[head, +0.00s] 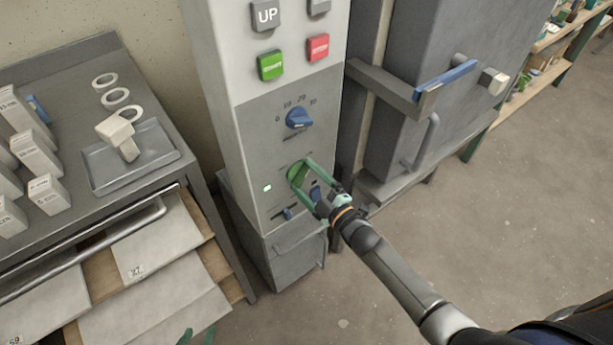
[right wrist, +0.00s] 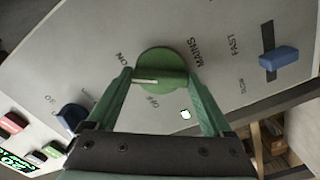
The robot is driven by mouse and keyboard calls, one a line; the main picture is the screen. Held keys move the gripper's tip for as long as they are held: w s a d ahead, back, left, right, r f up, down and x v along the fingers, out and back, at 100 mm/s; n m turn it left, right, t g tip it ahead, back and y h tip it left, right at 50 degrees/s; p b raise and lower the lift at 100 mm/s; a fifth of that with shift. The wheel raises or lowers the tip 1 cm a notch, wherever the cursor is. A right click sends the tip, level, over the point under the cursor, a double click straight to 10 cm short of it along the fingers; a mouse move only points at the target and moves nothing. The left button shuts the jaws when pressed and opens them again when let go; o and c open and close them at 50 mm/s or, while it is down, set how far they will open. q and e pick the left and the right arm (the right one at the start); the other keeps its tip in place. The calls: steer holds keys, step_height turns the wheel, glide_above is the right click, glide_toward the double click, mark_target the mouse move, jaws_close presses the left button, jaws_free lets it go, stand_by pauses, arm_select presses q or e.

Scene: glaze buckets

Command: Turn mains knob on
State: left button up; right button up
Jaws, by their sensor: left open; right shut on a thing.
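The mains knob (right wrist: 166,62) is a round green dial on the grey face of the control cabinet. In the right wrist view its white mark points left, between the words ON and OFF. My right gripper (right wrist: 160,76) is shut on it, one green finger at each side. In the head view the mains knob (head: 296,174) is partly covered by the fingers of my right gripper (head: 301,168). My left gripper (head: 197,337) shows only its green fingertips at the bottom edge; it is open and away from the cabinet.
A blue dial (head: 298,118) is above the knob and a blue slider (right wrist: 279,58) is near it. A small lamp (head: 267,188) glows pale green. A drawer table (head: 60,75) with a tray stands left. A grey kiln-like box (head: 425,60) stands right. The floor at right is clear.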

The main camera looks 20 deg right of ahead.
steer(key=shift+m, duration=1.1)
steer(key=o, duration=1.1)
steer(key=shift+o, duration=0.2)
steer(key=p+v, duration=0.1)
steer(key=v, duration=1.1)
steer(key=shift+s, duration=0.25)
steer(key=shift+d, duration=0.1)
